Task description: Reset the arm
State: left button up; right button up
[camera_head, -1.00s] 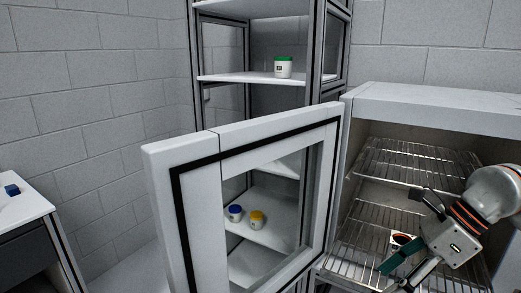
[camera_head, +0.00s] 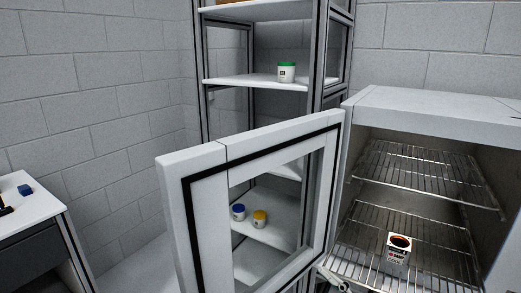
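No gripper shows clearly in the head view now; my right arm is out of the picture. A small white container with a dark round opening and an orange-brown rim (camera_head: 398,249) stands upright on the lower wire rack (camera_head: 440,262) inside the open white cabinet (camera_head: 440,112). Nothing touches it from above. The cabinet door (camera_head: 200,200), white with a black-edged window, stands swung open to the left.
A shelf unit (camera_head: 240,81) behind the door holds a green-lidded jar (camera_head: 286,72). A blue-lidded jar (camera_head: 238,212) and a yellow-lidded jar (camera_head: 259,218) show through the door window. A white-topped bench (camera_head: 30,209) with a small blue object (camera_head: 25,190) stands at the left.

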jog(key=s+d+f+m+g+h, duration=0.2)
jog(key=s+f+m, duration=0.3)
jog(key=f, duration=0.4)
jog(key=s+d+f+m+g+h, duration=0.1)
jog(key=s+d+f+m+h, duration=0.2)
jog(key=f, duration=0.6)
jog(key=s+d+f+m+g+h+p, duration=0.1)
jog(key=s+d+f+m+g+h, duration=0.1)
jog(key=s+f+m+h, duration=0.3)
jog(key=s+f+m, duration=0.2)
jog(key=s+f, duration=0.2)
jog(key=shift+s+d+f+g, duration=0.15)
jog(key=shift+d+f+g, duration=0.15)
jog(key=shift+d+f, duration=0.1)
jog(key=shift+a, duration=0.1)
